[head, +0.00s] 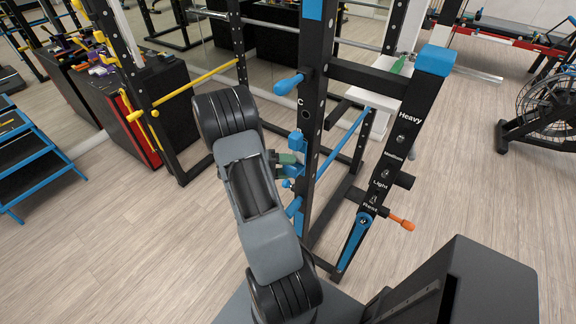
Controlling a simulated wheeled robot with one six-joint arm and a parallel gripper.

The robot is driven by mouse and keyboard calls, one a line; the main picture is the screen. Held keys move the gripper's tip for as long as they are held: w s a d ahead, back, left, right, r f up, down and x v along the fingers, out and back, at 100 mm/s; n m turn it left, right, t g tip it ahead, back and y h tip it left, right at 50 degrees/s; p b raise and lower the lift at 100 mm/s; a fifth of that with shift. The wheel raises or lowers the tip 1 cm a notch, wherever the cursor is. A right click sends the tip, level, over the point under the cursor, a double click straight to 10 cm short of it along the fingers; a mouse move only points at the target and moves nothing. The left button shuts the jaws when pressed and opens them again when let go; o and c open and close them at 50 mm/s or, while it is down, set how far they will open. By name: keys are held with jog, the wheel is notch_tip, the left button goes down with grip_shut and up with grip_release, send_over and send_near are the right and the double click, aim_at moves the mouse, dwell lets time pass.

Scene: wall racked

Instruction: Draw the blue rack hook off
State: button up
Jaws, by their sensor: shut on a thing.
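The blue rack hook (297,141) is on the black upright post (311,100), about midway down the part of the post in view. My gripper (288,158) is at the hook's left side, shut on it. Only a small part of the fingers shows, because my own arm covers much of the left side. The hook looks close against the post; I cannot tell whether a gap separates them.
A blue peg (288,85) sticks out of the post above the hook. A slanted black lever arm (391,150) with weight labels stands to the right, with an orange-handled pin (402,222). A yellow bar (195,82) is behind at left.

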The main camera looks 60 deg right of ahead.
aim_at(289, 173)
jog(key=shift+a+p, duration=0.75)
jog(key=shift+a, duration=0.9)
dwell(0.4)
jog(key=shift+a+p, duration=0.3)
jog(key=shift+a, duration=0.45)
jog(key=shift+r, duration=0.1)
notch_tip(289, 173, up, 8)
jog(key=p, duration=0.9)
dwell(0.4)
jog(key=shift+w, duration=0.15)
dwell(0.4)
